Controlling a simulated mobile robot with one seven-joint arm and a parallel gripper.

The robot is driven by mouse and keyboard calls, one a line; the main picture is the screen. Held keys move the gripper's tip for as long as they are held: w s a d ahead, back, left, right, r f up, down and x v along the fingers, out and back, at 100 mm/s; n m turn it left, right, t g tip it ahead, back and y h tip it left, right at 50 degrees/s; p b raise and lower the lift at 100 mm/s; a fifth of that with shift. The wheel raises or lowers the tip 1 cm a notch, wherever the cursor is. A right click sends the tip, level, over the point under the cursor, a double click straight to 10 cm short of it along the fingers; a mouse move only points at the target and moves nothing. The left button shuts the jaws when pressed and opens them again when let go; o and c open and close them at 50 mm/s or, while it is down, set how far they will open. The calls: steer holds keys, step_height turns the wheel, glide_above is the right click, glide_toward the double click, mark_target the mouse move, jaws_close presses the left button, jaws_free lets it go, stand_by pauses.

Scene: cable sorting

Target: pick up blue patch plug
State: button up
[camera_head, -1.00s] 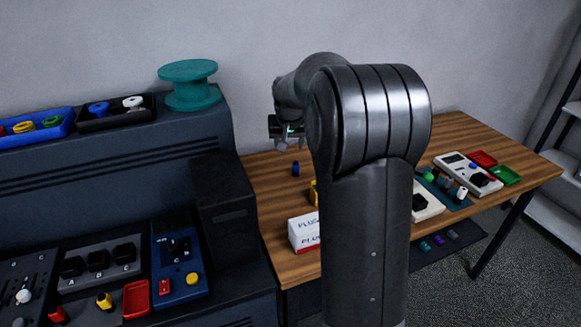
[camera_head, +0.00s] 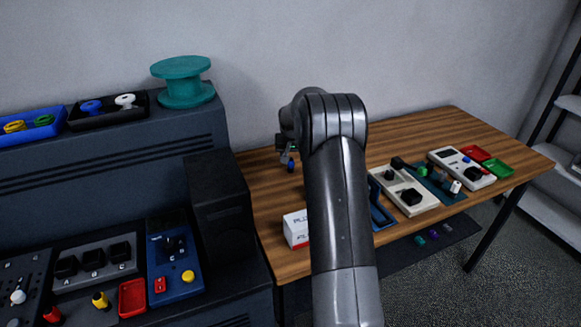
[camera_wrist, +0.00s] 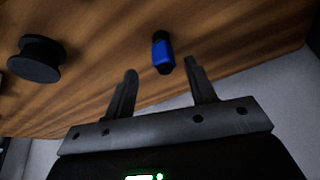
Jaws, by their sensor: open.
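The blue patch plug (camera_wrist: 163,56) stands out on the wooden table in the wrist view, blue with a dark end. It lies just beyond and between the fingertips of my gripper (camera_wrist: 160,72), which is open and empty. In the head view the small blue plug (camera_head: 291,165) shows on the table's left part, right below my gripper (camera_head: 286,154). My arm hides part of the table behind it there.
A black spool-like object (camera_wrist: 36,60) stands left of the plug in the wrist view. In the head view a white box (camera_head: 296,229) sits near the table's front edge, and a dark cabinet (camera_head: 218,215) borders the table's left end. Panels (camera_head: 405,190) and trays stand to the right.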

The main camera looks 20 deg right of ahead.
mark_target(291, 161)
steer(key=x, duration=0.5)
steer(key=shift+w+a, duration=0.2)
steer(key=shift+w, duration=0.1)
steer(key=shift+r, duration=0.1)
steer(key=c, duration=1.1)
